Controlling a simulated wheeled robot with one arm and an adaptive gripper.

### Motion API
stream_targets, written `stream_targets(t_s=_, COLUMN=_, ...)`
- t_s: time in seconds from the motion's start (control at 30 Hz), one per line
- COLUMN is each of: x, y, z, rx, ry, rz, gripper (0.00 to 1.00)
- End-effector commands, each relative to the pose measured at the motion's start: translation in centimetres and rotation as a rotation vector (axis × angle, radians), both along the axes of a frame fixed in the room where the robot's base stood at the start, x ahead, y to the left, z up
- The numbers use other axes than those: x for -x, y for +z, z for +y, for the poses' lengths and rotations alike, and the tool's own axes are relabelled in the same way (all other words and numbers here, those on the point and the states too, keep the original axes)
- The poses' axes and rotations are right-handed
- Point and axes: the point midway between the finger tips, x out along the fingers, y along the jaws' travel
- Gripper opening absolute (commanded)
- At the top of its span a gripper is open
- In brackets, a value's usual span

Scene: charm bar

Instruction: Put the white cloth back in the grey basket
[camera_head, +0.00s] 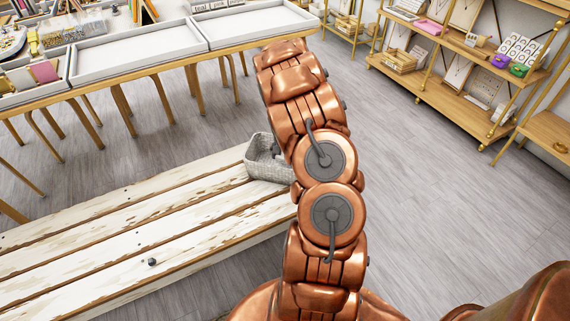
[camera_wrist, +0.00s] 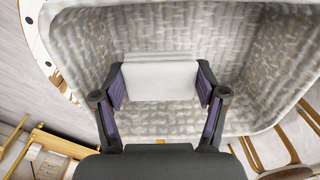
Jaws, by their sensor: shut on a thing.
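The grey basket (camera_head: 262,165) stands at the right end of the white wooden bench, partly hidden behind my arm in the head view. In the wrist view the basket (camera_wrist: 255,50) fills most of the picture, with its woven inner walls and floor showing. The white cloth (camera_wrist: 160,88) is a small pale block between the two fingers of my gripper (camera_wrist: 160,78). The gripper is shut on it, over the basket's opening. I cannot tell whether the cloth touches the basket floor. In the head view my gripper and the cloth are hidden.
The bench (camera_head: 150,235) has peeling white planks and a small dark object (camera_head: 152,262) on it. A table with white trays (camera_head: 140,50) stands behind. Wooden shelves (camera_head: 440,90) with displays stand at the back right. The floor between is clear.

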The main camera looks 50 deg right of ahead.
Motion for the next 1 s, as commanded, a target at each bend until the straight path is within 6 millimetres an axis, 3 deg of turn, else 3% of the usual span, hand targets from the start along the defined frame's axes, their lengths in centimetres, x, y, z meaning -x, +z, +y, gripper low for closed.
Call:
stream_targets(t_s=0.43, x=0.0, y=-4.6, z=0.0, rx=-0.002, ry=0.001, rz=0.001, gripper=0.34)
stream_targets(t_s=0.87, x=-0.1, y=-5.0, z=0.0, rx=0.000, ry=0.001, rz=-0.001, gripper=0.34)
stream_targets(t_s=0.9, x=-0.1, y=-5.0, z=0.0, rx=0.000, ry=0.000, rz=-0.001, gripper=0.74)
stream_targets(t_s=1.0, x=0.0, y=-5.0, z=0.0, rx=0.001, ry=0.000, rz=-0.002, gripper=0.84)
